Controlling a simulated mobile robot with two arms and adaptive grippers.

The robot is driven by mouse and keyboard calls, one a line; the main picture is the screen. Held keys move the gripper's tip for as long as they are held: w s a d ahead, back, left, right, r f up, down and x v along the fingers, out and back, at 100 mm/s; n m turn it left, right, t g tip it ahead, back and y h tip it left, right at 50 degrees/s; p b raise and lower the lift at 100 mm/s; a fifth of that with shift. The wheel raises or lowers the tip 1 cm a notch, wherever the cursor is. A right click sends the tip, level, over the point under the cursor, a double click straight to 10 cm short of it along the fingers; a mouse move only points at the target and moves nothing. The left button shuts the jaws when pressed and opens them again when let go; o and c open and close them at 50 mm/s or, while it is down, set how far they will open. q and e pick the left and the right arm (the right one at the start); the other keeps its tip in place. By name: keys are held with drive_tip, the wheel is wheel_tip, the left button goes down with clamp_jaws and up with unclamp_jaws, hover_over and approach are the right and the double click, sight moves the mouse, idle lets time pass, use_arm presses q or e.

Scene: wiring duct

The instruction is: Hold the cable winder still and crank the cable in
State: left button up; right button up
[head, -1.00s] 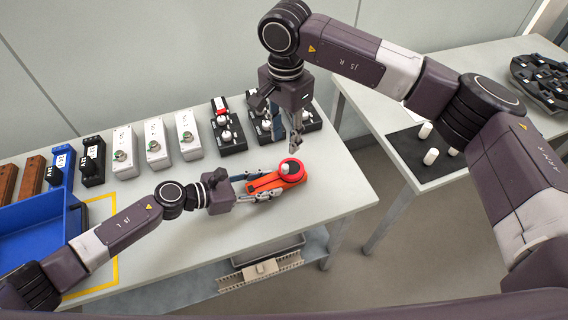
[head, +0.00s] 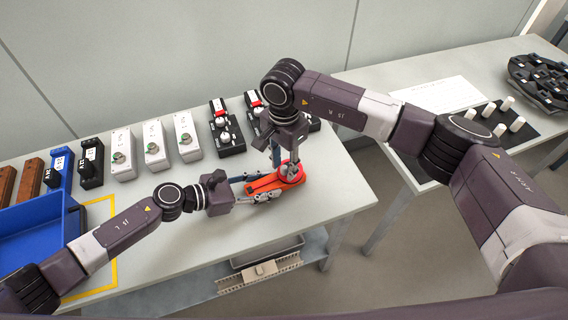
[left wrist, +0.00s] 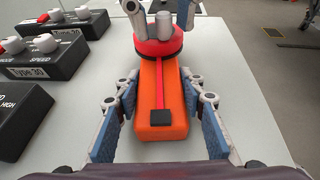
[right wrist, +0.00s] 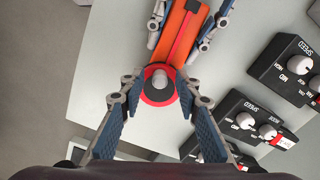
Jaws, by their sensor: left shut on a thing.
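The cable winder (head: 266,184) lies on the table, its long orange body pointing right to a round red drum. In the left wrist view the orange body (left wrist: 158,112) has a red stripe ending at a small black block. My left gripper (left wrist: 160,92) is shut on the body, one finger along each side. A grey crank knob (right wrist: 160,78) stands on the drum (right wrist: 146,92). My right gripper (right wrist: 160,86) is directly over the drum, its fingers apart on both sides of the knob. It also shows above the drum in the head view (head: 285,160).
A row of switch boxes (head: 155,148) and black speed-control boxes (head: 228,135) stands behind the winder. A blue tray (head: 35,232) is at the left. A second table at right holds a black mat with white pegs (head: 500,127). The table front is clear.

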clamp_jaws()
drive_tip(key=shift+w+m, duration=0.1)
drive_tip(key=shift+m, duration=0.2)
